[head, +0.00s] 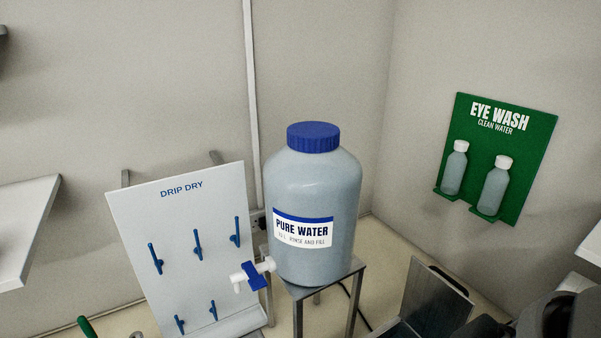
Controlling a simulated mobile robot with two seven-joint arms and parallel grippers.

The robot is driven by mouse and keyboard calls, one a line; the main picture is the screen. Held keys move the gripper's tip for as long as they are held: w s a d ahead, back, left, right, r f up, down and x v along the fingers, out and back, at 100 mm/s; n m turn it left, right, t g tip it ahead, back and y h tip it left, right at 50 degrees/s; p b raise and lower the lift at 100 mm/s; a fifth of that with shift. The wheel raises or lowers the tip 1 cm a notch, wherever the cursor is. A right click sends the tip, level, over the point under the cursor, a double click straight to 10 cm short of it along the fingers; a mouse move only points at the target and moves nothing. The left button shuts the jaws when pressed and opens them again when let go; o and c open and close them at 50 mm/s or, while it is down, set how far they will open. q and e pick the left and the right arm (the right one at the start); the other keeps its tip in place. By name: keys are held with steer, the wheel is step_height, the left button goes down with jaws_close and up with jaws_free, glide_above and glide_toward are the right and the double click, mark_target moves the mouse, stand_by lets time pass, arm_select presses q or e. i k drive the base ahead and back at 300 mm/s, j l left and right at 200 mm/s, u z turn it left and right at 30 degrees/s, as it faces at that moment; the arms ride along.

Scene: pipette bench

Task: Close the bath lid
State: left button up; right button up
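The bath lid (436,302) is a grey metal panel at the bottom right of the head view. It stands raised and tilted, with a dark bar along its upper right edge. A small part of what looks like the bath (397,331) shows at the bottom edge, left of the lid. The rest of the bath is cut off below the picture. Dark rounded parts at the bottom right corner seem to be my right arm; no fingertips show there. Neither gripper is in view.
A large water bottle (314,190) with a blue cap and tap stands on a metal stand (334,289), left of the lid. A drip-dry board (185,220) with blue pegs stands further left. An eye-wash panel (530,150) hangs on the right wall. A green handle (87,328) shows bottom left.

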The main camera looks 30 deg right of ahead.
mark_target(432, 306)
steer(key=i+z, duration=0.1)
steer(key=z, duration=0.35)
steer(key=i+z, duration=0.15)
steer(key=z, duration=0.25)
steer(key=i+z, duration=0.1)
steer(key=z, duration=0.35)
steer(key=i+j+z, duration=0.1)
steer(key=z, duration=0.3)
steer(key=i+j+z, duration=0.1)
steer(key=z, duration=0.35)
